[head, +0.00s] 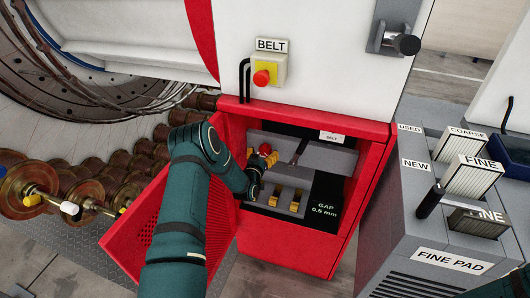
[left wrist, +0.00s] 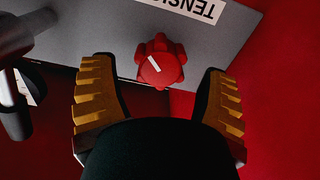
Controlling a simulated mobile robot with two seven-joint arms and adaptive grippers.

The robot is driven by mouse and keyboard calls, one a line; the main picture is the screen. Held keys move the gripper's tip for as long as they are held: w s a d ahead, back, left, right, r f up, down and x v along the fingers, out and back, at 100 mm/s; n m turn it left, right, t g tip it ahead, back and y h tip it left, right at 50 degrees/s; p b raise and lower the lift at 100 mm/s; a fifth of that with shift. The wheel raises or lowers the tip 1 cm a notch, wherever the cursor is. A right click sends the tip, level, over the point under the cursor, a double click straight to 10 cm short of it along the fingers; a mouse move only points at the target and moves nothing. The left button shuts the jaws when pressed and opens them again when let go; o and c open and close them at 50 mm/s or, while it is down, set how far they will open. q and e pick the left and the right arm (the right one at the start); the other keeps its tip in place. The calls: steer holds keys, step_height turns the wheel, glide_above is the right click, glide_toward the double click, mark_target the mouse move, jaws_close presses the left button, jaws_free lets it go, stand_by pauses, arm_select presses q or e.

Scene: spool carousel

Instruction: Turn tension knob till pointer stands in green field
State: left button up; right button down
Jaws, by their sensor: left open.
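The tension knob (left wrist: 160,62) is red and lobed, with a white line on its face. In the left wrist view it sits on a grey panel (left wrist: 100,30), beside a white label (left wrist: 195,8) of which "TENSI" can be read upside down. My left gripper (left wrist: 160,95) is open, its two yellow-ribbed fingers on either side of the knob and apart from it. In the head view the knob (head: 265,149) shows at the fingers of my left gripper (head: 262,158), inside the red cabinet (head: 372,165). I cannot make out a pointer gauge or green field. My right gripper is not in view.
The cabinet's red door (head: 150,225) hangs open at the left. A grey lever (head: 300,147) and yellow parts (head: 285,197) lie close to my gripper. A yellow box with a red button (head: 261,77) is above. A grey pad rack (head: 440,225) stands at right.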

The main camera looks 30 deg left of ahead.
arm_select(q)
steer(key=shift+x, duration=1.1)
steer(key=c, duration=1.2)
steer(key=shift+m, duration=0.4)
steer(key=m, duration=0.2)
steer(key=shift+d+m, duration=0.1)
steer(key=shift+m, duration=0.2)
steer(key=m, duration=0.3)
steer(key=shift+m, duration=0.3)
steer(key=m, duration=0.6)
steer(key=shift+m, duration=0.4)
